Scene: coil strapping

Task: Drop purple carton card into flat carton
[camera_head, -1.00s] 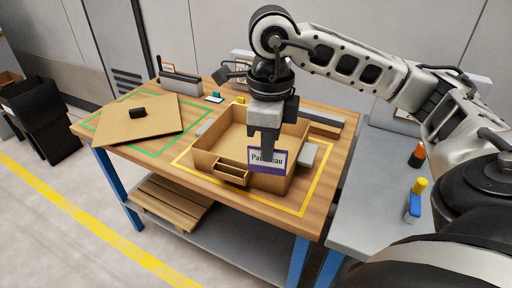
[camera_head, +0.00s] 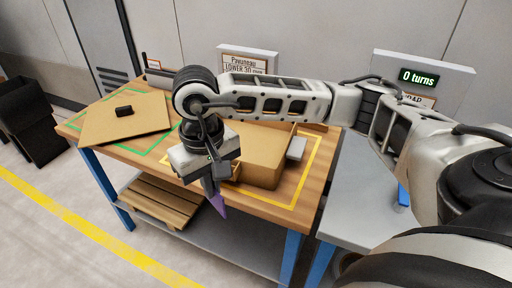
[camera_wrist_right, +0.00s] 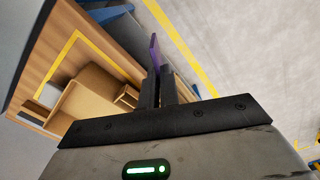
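The purple carton card (camera_head: 218,204) is held tilted in my right gripper (camera_head: 209,184), with much of it hidden by the fingers. In the right wrist view the card (camera_wrist_right: 154,52) shows edge-on between the two dark fingers (camera_wrist_right: 159,82). The gripper is in front of and left of the open, shallow carton (camera_head: 265,160), near the table's front edge, and the card is outside the carton. My right arm covers part of the carton, which also shows in the wrist view (camera_wrist_right: 92,92) with a small pocket on its side. My left gripper is not in view.
The carton stands inside a yellow outline on the wooden table (camera_head: 245,207). A flat brown board (camera_head: 100,128) with a black handle (camera_head: 124,111) lies at the left in a green outline. A grey block (camera_head: 297,148) is beside the carton. A grey side table (camera_head: 350,215) is at the right.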

